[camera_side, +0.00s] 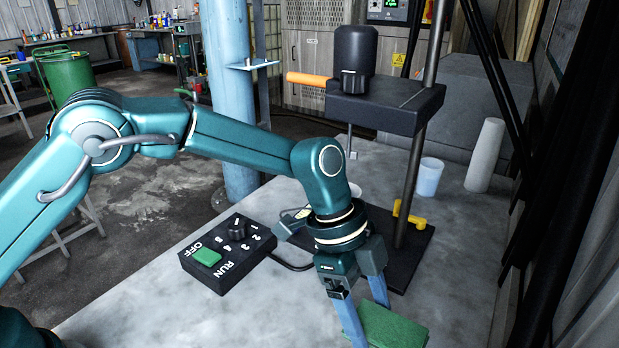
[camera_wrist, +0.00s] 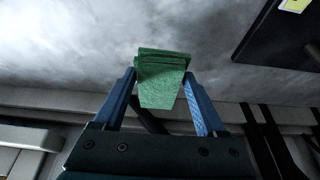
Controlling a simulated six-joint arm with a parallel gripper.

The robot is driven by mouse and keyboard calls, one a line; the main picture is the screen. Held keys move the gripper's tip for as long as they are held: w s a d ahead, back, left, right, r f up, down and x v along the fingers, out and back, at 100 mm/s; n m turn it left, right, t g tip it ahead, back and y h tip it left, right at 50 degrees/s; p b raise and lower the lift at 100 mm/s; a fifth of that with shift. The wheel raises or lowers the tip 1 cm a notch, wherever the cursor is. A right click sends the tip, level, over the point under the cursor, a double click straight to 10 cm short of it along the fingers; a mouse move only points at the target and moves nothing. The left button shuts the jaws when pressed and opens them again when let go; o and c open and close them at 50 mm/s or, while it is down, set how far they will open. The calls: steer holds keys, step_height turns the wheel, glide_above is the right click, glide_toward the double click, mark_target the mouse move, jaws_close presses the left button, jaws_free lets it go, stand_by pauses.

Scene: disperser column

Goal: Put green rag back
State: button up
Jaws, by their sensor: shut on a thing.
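The green rag (camera_side: 390,326) is a folded cloth at the lower right of the side view, near the front of the grey table. It also shows in the middle of the wrist view (camera_wrist: 161,75). My gripper (camera_side: 368,322) points down with its blue fingers shut on the rag. In the wrist view my gripper (camera_wrist: 160,78) has one finger on each side of the cloth. The far finger is partly hidden in the side view. I cannot tell whether the rag touches the table.
A control box (camera_side: 227,252) with a green switch and a dial lies left of my gripper. The disperser stand (camera_side: 400,105) with its black base (camera_side: 410,262) and a yellow handle (camera_side: 408,215) is behind. A white cup (camera_side: 428,178) and a white roll (camera_side: 484,155) stand at the back right.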

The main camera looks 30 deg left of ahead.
mark_target(372, 341)
steer(key=shift+s+d+f, duration=0.15)
steer(key=shift+d+f, duration=0.3)
steer(key=shift+d, duration=0.15)
steer(key=shift+f, duration=1.95)
steer(key=shift+f, duration=0.1)
steer(key=o, duration=1.2)
steer(key=shift+o, duration=0.2)
